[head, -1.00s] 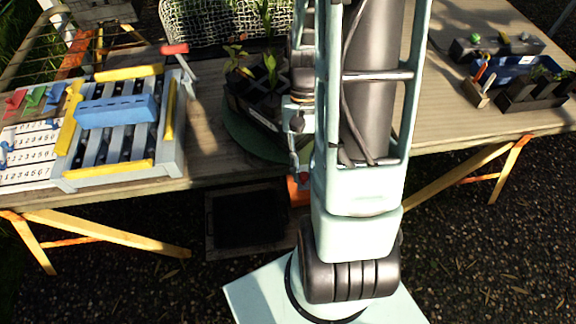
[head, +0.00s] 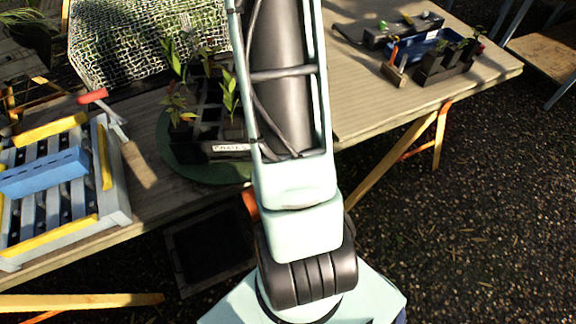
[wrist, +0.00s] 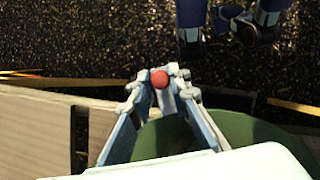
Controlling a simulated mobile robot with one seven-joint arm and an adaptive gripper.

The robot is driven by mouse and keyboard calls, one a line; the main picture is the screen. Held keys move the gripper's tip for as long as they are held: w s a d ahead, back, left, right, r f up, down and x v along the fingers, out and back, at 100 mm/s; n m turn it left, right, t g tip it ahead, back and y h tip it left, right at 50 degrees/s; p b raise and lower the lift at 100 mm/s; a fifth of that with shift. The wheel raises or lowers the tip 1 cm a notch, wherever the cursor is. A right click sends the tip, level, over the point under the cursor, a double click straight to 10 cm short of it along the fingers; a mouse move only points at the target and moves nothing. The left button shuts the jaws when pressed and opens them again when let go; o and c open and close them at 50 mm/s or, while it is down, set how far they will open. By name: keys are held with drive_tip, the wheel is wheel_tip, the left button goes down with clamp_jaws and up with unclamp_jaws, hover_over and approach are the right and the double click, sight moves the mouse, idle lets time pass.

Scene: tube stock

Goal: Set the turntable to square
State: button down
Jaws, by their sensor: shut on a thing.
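The green round turntable (head: 180,168) sits at the table's front edge, partly hidden behind my arm. On it stands a black seedling tray (head: 205,130) with several green plants and a white label on its near side. The tray's near side runs about level in the picture, while the table edge slopes up to the right, so the two do not look parallel. In the wrist view, my gripper (wrist: 160,80) is shut on a red round knob (wrist: 160,79) near the edge of the turntable (wrist: 265,135). My arm hides the gripper in the head view.
A blue tray (head: 425,45) and black pots (head: 445,65) stand at the back right. Bare wooden tabletop (head: 365,105) lies between.

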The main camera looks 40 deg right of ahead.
drive_tip(key=shift+w+d+n+t+h+p, duration=0.3)
drive_tip(key=shift+w+d+n, duration=0.4)
drive_tip(key=shift+d, duration=1.25)
drive_tip(key=shift+w+d+n+g+h+p, duration=0.1)
drive_tip(key=shift+w+d+n+h, duration=0.3)
drive_tip(key=shift+d+n, duration=1.05)
drive_tip(key=shift+w+d+n+t+h+p, duration=0.2)
drive_tip(key=shift+w+d+n+h, duration=0.3)
drive_tip(key=shift+d, duration=1.9)
drive_tip(key=shift+w+d+r, duration=0.1)
drive_tip(key=shift+w, duration=0.1)
drive_tip(key=c, duration=1.8)
unclamp_jaws()
drive_tip(key=shift+s, duration=0.1)
drive_tip(key=v, duration=1.2)
drive_tip(key=shift+d, duration=0.2)
